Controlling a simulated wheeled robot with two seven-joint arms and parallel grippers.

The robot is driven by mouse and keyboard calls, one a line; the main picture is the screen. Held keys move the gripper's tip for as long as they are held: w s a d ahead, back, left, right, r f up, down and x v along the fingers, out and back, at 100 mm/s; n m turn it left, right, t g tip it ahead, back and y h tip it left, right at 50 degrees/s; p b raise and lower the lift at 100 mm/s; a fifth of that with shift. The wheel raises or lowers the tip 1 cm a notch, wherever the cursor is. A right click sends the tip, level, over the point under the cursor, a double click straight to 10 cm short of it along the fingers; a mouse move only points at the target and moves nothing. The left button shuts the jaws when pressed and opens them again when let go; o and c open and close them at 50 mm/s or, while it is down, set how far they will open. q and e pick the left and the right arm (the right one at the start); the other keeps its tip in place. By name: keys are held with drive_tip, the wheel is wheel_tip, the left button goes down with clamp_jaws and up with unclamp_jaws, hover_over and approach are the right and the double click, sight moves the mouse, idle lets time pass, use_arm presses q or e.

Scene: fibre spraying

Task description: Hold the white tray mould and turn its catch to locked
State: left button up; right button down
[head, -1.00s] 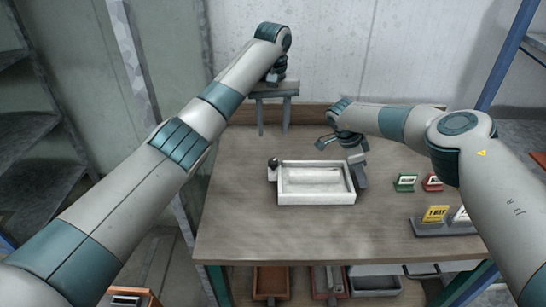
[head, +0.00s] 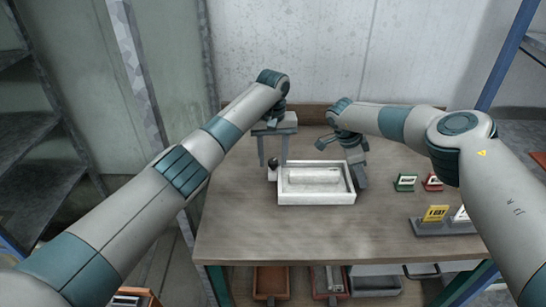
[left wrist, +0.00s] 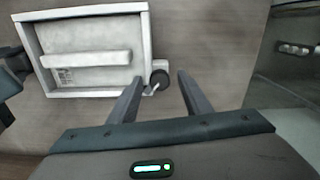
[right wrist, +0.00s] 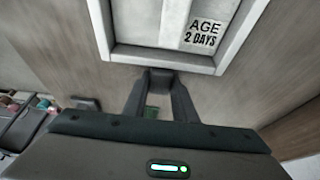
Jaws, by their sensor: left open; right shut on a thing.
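The white tray mould (head: 316,198) lies on the table, with a raised long block inside it. Its catch, a black round knob (head: 272,164) with a thin metal lever, sits at the mould's left corner; it also shows in the left wrist view (left wrist: 160,78). My left gripper (head: 273,160) is open, its fingertips just short of the knob, one to either side of it. Whether the catch is locked I cannot tell.
Green (head: 405,182) and red (head: 432,182) small tags stand on the right of the table. A grey holder (head: 443,229) with a yellow card is nearer the front edge. Bins (head: 271,282) sit below. The table's front left is clear.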

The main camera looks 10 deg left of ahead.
use_arm(q)
drive_tip(key=c, duration=1.1)
drive_tip(key=shift+m, duration=0.3)
drive_tip(key=m, duration=0.5)
use_arm(e)
drive_tip(key=shift+d, duration=0.1)
use_arm(q)
drive_tip(key=m, duration=0.4)
drive_tip(key=shift+m, duration=0.4)
drive_tip(key=o, duration=1.1)
